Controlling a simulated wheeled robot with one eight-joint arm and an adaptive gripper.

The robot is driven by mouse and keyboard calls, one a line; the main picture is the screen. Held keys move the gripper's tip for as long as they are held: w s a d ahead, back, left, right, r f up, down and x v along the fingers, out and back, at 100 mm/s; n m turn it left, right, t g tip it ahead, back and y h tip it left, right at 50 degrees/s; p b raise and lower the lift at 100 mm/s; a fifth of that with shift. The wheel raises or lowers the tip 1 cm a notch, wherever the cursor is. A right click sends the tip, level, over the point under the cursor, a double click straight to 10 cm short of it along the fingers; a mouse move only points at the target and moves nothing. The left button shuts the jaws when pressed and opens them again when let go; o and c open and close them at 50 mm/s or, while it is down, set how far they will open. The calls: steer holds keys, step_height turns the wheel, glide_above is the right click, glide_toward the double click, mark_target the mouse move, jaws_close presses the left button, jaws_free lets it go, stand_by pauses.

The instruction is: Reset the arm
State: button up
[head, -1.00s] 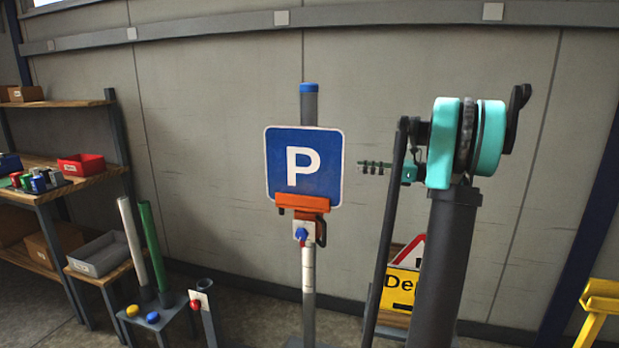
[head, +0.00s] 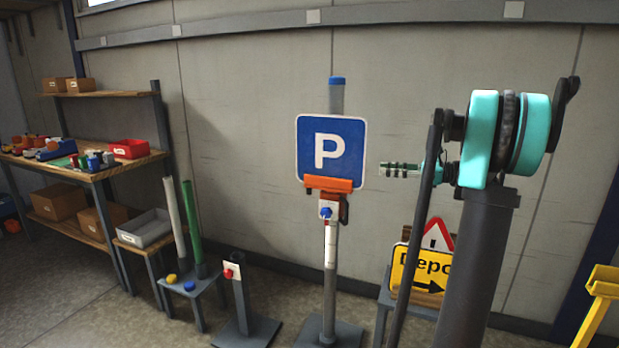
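My arm stands at the right of the head view on a dark column, with a teal joint (head: 481,138) at its top and a thin dark link hanging down in front.
The sign's post has an orange clamp (head: 334,184). A low stool (head: 195,286) with two tubes and a short socket post (head: 243,300) stand left of it. Shelves (head: 110,168) are farther left.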

steer(key=s+a+f+n+g+h, duration=0.1)
steer(key=s+a+f+n+h, duration=0.4)
steer(key=s+f, duration=0.4)
steer(key=s+a+f+n+g+h, duration=0.1)
steer(key=s+a+f+n+h, duration=0.3)
steer(key=s+a+f, duration=0.45)
steer(key=s+d+f+n+h, duration=0.4)
steer(key=s+f+n, duration=0.2)
steer(key=f, duration=0.1)
steer(key=s+d+f+n+h, duration=0.3)
steer(key=s+f+n, duration=0.2)
steer(key=s+f, duration=0.2)
steer(key=shift+d+n+t+h, duration=0.4)
steer(key=shift+s+f, duration=0.1)
